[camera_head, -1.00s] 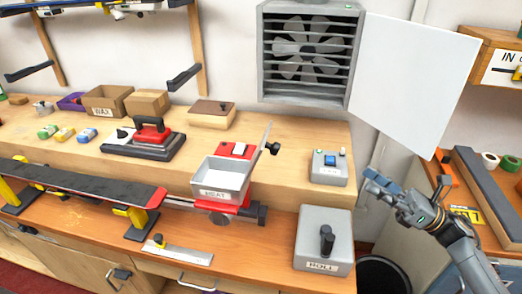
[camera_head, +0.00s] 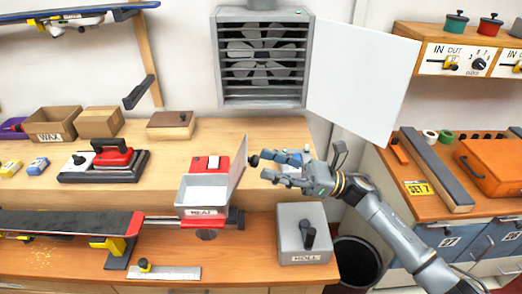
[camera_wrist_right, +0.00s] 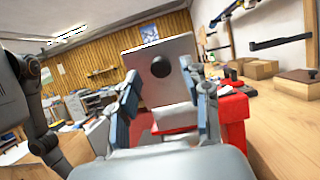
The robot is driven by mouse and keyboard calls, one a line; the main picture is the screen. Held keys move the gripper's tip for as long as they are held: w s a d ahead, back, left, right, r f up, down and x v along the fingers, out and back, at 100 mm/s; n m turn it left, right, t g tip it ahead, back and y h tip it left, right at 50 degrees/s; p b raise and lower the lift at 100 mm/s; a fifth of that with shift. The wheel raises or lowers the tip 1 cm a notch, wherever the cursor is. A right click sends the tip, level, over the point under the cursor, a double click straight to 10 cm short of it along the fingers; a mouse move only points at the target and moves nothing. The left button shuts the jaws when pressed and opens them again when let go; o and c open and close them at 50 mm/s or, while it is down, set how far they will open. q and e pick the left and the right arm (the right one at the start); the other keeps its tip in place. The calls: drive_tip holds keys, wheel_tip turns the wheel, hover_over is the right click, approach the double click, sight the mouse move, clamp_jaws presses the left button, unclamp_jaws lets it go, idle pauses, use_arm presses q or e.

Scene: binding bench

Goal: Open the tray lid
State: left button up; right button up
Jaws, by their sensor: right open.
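The grey tray (camera_head: 203,189) marked HEAT sits on the red-based unit on the bench in the head view. Its lid (camera_head: 238,168) stands steeply up at the tray's right side, with a black knob (camera_head: 254,161) on its outer face. The tray's inside shows. My right gripper (camera_head: 276,167) is open and empty just right of the knob, its fingers pointing left. In the right wrist view the lid (camera_wrist_right: 178,88) and knob (camera_wrist_right: 161,66) face me, ahead and between the open fingers (camera_wrist_right: 166,100). I see no contact. My left gripper is not in view.
The grey box (camera_head: 305,235) marked ROLL stands below my right gripper. A red iron (camera_head: 112,157) sits at left on the bench. A fan unit (camera_head: 262,60) with an open white door (camera_head: 362,80) is behind. A black bin (camera_head: 358,263) stands right of the bench.

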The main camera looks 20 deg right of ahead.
drive_tip(key=shift+p+x, duration=0.45)
drive_tip(key=shift+x, duration=0.9)
clamp_jaws()
